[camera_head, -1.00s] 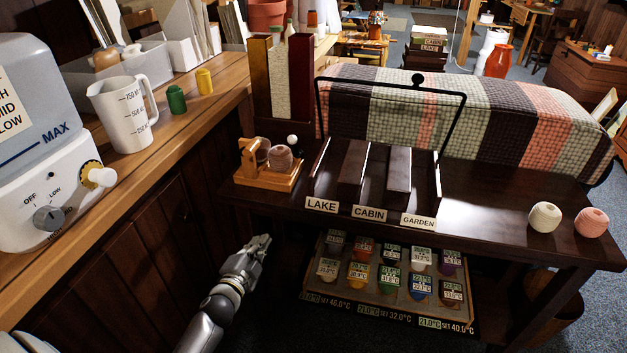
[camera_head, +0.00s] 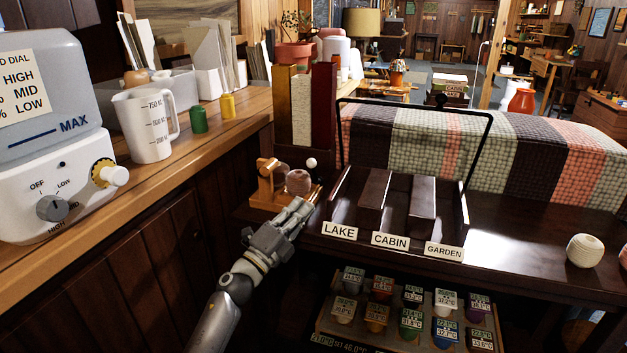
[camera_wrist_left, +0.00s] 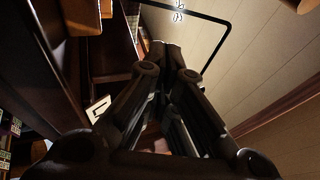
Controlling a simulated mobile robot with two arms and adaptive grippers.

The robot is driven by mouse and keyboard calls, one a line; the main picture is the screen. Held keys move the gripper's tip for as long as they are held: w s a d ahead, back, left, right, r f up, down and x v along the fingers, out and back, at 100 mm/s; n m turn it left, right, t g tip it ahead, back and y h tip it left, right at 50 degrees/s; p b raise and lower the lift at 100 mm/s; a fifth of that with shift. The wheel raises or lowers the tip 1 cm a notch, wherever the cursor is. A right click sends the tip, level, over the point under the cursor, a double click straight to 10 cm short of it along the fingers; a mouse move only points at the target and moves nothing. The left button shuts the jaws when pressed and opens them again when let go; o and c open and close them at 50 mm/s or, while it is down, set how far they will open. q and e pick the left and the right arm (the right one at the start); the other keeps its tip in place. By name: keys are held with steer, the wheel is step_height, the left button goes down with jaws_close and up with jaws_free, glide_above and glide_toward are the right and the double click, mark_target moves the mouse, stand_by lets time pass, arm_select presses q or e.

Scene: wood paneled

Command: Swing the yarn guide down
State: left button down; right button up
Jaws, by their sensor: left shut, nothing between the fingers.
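A small wooden winder (camera_head: 266,184) stands at the left end of the dark table, with a brownish yarn ball (camera_head: 298,182) and a white round knob (camera_head: 311,162) on it. A thin black wire frame (camera_head: 482,150) stands upright over the dark rack; it also shows in the wrist view (camera_wrist_left: 216,50). I cannot tell for sure which part is the yarn guide. My left gripper (camera_head: 302,207) is shut and empty, in front of the winder and below the yarn ball; I cannot tell whether it touches the winder. In the wrist view its fingers (camera_wrist_left: 174,58) are close together.
The dark rack (camera_head: 372,188) has labels LAKE, CABIN and GARDEN. A plaid blanket roll (camera_head: 420,140) lies behind it. A cream yarn ball (camera_head: 584,250) sits at right. A tray of labelled jars (camera_head: 325,325) is below. The wooden counter (camera_head: 190,160) with a jug (camera_head: 147,125) borders the left.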

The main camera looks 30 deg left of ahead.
mark_target(314, 172)
arm_select(q)
steer(key=x, duration=0.6)
steer(key=shift+w+a+r+b, duration=0.15)
steer(key=shift+w+a+r, duration=0.1)
steer(key=shift+w+a, duration=0.3)
steer(key=shift+w+a+r+b, duration=0.2)
steer(key=shift+w+a, duration=0.1)
steer(key=shift+w, duration=0.35)
steer(key=shift+w+a+r, duration=0.2)
steer(key=shift+w+a, duration=0.2)
arm_select(e)
steer(key=shift+f, duration=0.35)
steer(key=shift+r, duration=0.1)
